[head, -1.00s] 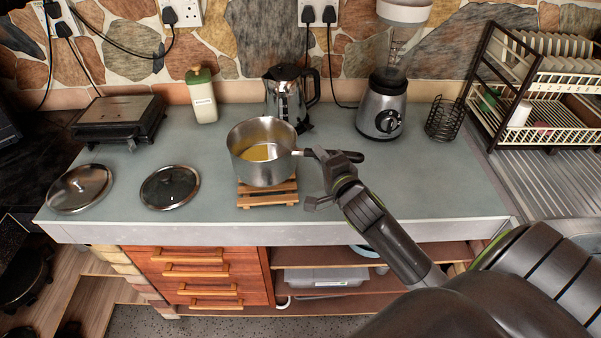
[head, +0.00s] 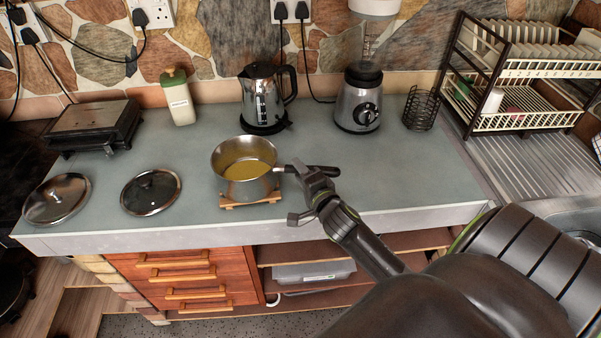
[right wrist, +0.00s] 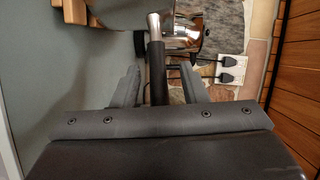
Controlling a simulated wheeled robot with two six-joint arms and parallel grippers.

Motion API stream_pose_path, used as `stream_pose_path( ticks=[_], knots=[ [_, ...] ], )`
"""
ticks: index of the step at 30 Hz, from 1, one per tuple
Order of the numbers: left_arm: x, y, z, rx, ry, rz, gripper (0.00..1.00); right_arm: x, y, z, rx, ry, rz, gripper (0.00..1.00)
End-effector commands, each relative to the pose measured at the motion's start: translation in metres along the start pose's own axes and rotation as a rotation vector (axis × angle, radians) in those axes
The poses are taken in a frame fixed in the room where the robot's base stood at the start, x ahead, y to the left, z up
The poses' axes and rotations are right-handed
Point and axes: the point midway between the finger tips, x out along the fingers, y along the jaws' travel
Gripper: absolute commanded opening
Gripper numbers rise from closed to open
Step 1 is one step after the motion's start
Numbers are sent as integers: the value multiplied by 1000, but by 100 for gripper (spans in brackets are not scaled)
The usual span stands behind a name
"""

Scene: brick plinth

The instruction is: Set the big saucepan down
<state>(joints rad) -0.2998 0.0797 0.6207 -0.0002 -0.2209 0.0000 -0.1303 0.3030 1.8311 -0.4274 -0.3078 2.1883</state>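The big saucepan (head: 246,188), steel with yellow liquid inside, sits upright on the wooden trivet (head: 253,204), which it mostly hides. Its dark handle (head: 322,171) points right. My right gripper (head: 304,196) is at the handle, with its fingers spread. In the right wrist view the handle (right wrist: 158,72) lies between the two fingers with a gap on each side, and part of the pan (right wrist: 105,12) shows at the top. My left gripper is not in view.
Two lids, one steel (head: 57,199) and one dark glass (head: 151,192), lie left of the pan. A kettle (head: 264,95), a blender (head: 358,103), a green-topped bottle (head: 180,102) and a grill (head: 95,122) stand behind. A dish rack (head: 520,85) is at right. The worktop right of the handle is clear.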

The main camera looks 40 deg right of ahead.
Motion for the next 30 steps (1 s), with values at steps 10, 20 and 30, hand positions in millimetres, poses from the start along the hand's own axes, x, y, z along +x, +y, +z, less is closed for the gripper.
stream_pose_path(
  ticks=[10, 20, 30],
  knots=[
    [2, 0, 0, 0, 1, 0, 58, -4, 0, 0, 0, 0, 0, 39],
    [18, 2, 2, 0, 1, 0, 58, -53, 4, 0, 1, 1, 1, 39],
    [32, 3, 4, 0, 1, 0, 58, -108, 2, 0, 0, 2, 0, 39]
  ],
)
